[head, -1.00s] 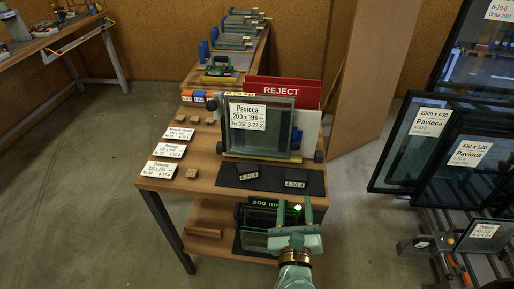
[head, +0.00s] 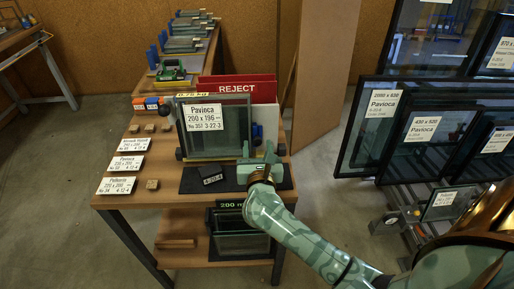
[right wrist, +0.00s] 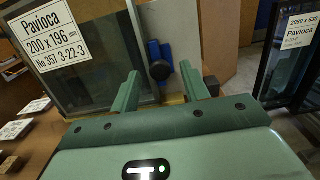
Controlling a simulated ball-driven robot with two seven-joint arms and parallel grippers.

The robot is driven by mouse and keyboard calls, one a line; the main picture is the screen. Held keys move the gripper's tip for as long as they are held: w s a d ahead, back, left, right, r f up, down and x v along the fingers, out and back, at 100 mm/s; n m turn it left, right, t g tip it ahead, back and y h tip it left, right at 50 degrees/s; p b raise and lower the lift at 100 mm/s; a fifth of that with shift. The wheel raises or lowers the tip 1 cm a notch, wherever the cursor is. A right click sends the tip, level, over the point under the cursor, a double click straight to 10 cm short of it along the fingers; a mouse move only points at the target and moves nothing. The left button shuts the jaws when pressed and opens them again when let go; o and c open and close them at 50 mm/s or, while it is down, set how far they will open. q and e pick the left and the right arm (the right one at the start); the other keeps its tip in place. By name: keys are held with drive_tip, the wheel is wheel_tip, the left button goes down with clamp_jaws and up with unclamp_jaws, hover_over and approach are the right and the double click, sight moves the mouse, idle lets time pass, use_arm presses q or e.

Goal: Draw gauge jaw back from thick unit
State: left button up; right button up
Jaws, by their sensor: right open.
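The thick glass unit (head: 218,138), labelled Pavioca 200 x 196, stands upright on the table. It fills the upper left of the right wrist view (right wrist: 95,75). A blue upright piece (head: 257,132) with a black knob, perhaps the gauge jaw, stands at the unit's right edge. In the right wrist view the blue piece (right wrist: 154,50) and black knob (right wrist: 161,71) appear between my fingers. My right gripper (head: 258,150) is open in front of the unit's lower right side. Whether the fingers touch the knob cannot be told. My left gripper is not in view.
A dark mat (head: 195,180) with small tags lies before the unit. A red REJECT board (head: 238,88) stands behind. Label cards (head: 117,186) lie at left. A lower shelf holds another glass unit (head: 240,243). Large framed panes (head: 375,130) stand at right.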

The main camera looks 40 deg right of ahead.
drive_tip(key=shift+w+d, duration=0.2)
drive_tip(key=shift+w, duration=0.1)
clamp_jaws()
drive_tip(key=s+d, duration=0.1)
drive_tip(key=d, duration=0.1)
drive_tip(key=s+d+p, duration=0.1)
drive_tip(key=d, duration=0.1)
drive_tip(key=s+d, duration=0.2)
drive_tip(key=shift+d, duration=0.2)
unclamp_jaws()
drive_tip(key=shift+s+d, duration=0.1)
drive_tip(key=shift+d, duration=0.05)
